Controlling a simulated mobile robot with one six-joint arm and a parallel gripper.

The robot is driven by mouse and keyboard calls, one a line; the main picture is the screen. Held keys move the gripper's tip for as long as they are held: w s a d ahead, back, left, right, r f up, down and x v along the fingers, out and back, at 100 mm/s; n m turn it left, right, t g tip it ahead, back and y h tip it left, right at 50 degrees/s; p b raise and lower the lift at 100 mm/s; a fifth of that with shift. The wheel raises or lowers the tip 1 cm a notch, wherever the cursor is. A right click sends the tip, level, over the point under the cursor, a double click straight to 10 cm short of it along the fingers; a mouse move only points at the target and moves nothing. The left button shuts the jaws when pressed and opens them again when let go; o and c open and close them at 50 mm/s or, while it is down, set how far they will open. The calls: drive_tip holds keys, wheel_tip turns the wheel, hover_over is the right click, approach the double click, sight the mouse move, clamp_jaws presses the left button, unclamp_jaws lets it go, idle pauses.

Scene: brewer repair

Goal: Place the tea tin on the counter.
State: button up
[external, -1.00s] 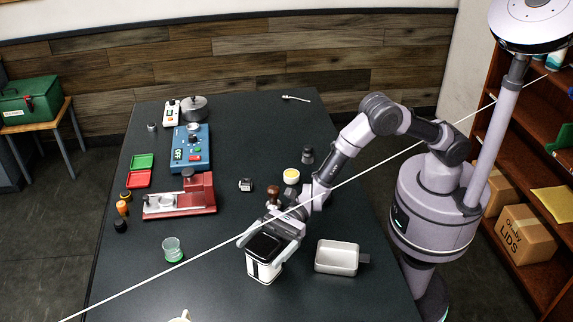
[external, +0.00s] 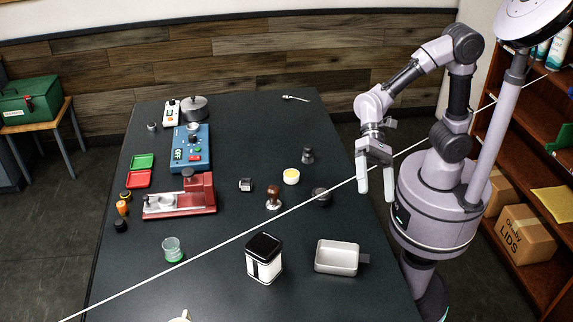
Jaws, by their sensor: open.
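The tea tin (external: 264,264), a white box with a black lid and a dark stripe on its side, stands upright on the dark counter (external: 215,268) near the front middle. Nothing touches it. My gripper (external: 376,182) is open and empty. It hangs with its fingers pointing down near the counter's right edge, well apart from the tin, up and to the right of it in the picture.
A metal tray (external: 337,257) stands right of the tin. A wooden-handled tamper (external: 273,198), a yellow-topped jar (external: 291,176) and a dark round item (external: 321,195) lie behind it. A green-based glass (external: 173,249) is left. The red machine (external: 182,198) and blue device (external: 191,148) stand farther back.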

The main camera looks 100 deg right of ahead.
drive_tip(key=s+d+n+t+h, duration=0.2)
drive_tip(key=s+d+h, duration=0.3)
drive_tip(key=d, duration=0.3)
drive_tip(key=s+d+n+t+h, duration=0.1)
drive_tip(key=s+d+n+h, duration=0.3)
drive_tip(key=d, duration=0.5)
drive_tip(key=s+n, duration=0.1)
drive_tip(key=s, duration=0.1)
drive_tip(key=shift+s+d+f+t+h, duration=0.2)
drive_tip(key=shift+s+f+t+h, duration=0.1)
drive_tip(key=shift+t+h, duration=0.1)
